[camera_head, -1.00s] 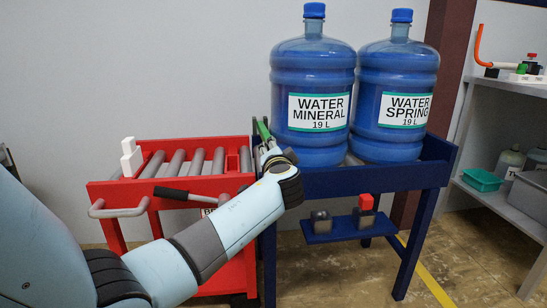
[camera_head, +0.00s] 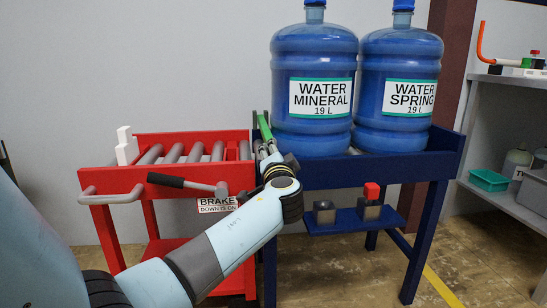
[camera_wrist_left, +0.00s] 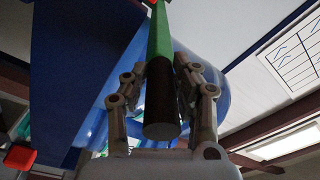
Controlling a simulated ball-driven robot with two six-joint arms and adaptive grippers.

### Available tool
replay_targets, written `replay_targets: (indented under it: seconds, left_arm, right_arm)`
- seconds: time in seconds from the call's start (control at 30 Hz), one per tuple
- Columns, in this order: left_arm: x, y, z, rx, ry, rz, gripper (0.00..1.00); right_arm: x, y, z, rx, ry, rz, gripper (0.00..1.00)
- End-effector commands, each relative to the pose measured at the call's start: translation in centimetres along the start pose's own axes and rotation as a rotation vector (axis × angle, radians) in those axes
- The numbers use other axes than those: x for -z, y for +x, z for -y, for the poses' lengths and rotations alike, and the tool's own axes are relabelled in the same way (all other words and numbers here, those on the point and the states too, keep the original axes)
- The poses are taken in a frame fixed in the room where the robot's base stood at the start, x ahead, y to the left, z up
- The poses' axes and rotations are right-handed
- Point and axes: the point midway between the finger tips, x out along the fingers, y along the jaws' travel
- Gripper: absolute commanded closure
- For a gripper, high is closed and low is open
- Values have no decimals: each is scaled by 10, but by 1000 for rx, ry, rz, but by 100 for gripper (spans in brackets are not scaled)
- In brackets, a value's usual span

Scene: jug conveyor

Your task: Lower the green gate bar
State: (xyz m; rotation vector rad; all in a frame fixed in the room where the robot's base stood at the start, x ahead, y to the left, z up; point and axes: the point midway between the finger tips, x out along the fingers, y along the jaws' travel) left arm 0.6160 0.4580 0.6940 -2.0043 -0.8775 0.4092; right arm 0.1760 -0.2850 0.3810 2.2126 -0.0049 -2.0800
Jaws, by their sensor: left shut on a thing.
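The green gate bar (camera_head: 264,127) stands between the red roller cart (camera_head: 120,178) and the blue stand, beside the near jug. It rises steeply, and its top leans slightly left. My left gripper (camera_head: 266,150) is at its lower end, partly hidden behind my wrist. In the left wrist view my left gripper (camera_wrist_left: 162,78) is shut around the bar's dark end, with the green length (camera_wrist_left: 160,35) running away beyond the fingers. The bar's pivot is not clear. My right gripper is not in view.
Two blue water jugs, WATER MINERAL (camera_head: 313,65) and WATER SPRING (camera_head: 400,70), stand on the blue stand (camera_head: 375,172). The red cart has rollers, a black-gripped brake lever (camera_head: 178,182) and a BRAKE sign (camera_head: 217,204). Grey shelves (camera_head: 500,200) are at right.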

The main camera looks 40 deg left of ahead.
Motion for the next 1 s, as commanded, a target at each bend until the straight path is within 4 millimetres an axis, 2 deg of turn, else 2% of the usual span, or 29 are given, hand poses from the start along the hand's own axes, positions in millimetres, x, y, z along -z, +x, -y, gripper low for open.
replay_targets:
  seconds: [0.5, 0.53, 0.67, 1.0]
  left_arm:
    - [-5, -2, -7, -9, 3, 4, 100]
    - [-5, -2, -7, -9, 3, 4, 70]
    - [-6, -2, -7, -9, 3, 6, 53]
    - [-5, -1, -5, -5, 3, 5, 51]
  right_arm:
    - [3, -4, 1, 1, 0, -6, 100]
    - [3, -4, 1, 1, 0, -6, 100]
    - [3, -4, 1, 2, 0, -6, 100]
    - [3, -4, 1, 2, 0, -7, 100]
